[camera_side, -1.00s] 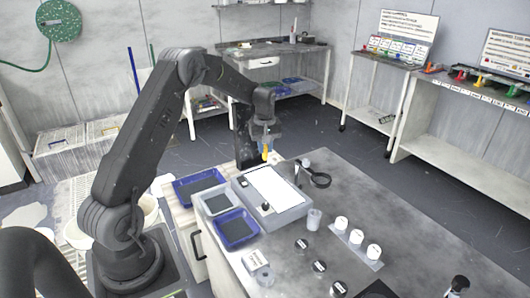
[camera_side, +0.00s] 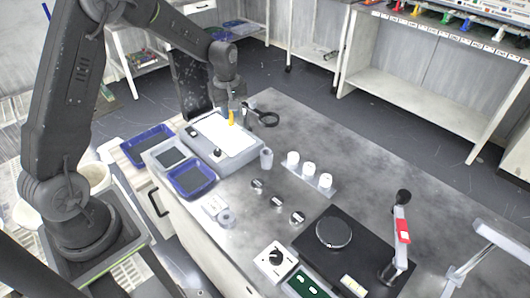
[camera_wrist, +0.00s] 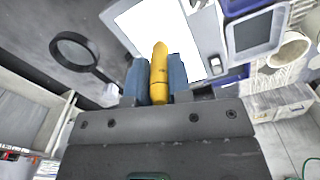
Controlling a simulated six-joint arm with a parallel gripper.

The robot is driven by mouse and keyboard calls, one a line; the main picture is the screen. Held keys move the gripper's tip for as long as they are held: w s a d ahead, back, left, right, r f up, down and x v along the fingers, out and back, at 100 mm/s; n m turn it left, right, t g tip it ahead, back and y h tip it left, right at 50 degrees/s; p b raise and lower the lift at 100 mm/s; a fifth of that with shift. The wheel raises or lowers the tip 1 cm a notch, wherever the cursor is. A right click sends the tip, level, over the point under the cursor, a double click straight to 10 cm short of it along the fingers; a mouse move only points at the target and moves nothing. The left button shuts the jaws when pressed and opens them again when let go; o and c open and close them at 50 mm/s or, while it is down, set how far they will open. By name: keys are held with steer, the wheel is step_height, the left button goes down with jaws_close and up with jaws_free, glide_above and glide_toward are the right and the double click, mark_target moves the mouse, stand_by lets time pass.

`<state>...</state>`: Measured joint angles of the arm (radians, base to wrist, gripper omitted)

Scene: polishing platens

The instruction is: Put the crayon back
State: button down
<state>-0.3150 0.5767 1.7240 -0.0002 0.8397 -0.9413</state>
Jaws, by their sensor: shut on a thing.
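The yellow crayon (camera_side: 231,117) is in my gripper (camera_side: 231,109), above the far part of the white panel (camera_side: 222,138) on a grey box. In the wrist view, the crayon (camera_wrist: 159,72) sits between the two blue-grey fingers of my gripper (camera_wrist: 158,78), which are shut on it. Its tip points away from my wrist. I cannot tell whether the tip touches the panel. A small grey cup (camera_side: 266,158) stands to the right of the box.
A black ring magnifier (camera_side: 267,118) stands just right of my gripper. Blue trays (camera_side: 192,179) lie left of the box. White cups (camera_side: 309,170) stand in a row on the bench, with small dark-topped pieces (camera_side: 277,202) nearer.

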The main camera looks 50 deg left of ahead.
steer(key=w+d+f, duration=0.2)
steer(key=d, duration=0.1)
steer(key=w+d+f, duration=0.1)
steer(key=d+f, duration=0.1)
steer(key=d, duration=0.1)
steer(key=w+d+f, duration=0.2)
steer(key=d, duration=0.1)
steer(key=shift+w+d+f, duration=0.3)
steer(key=shift+d+f, duration=0.05)
steer(key=shift+f, duration=2.05)
steer(key=c, duration=1.1)
jaws_free()
steer(key=shift+f, duration=0.1)
steer(key=shift+o, duration=0.2)
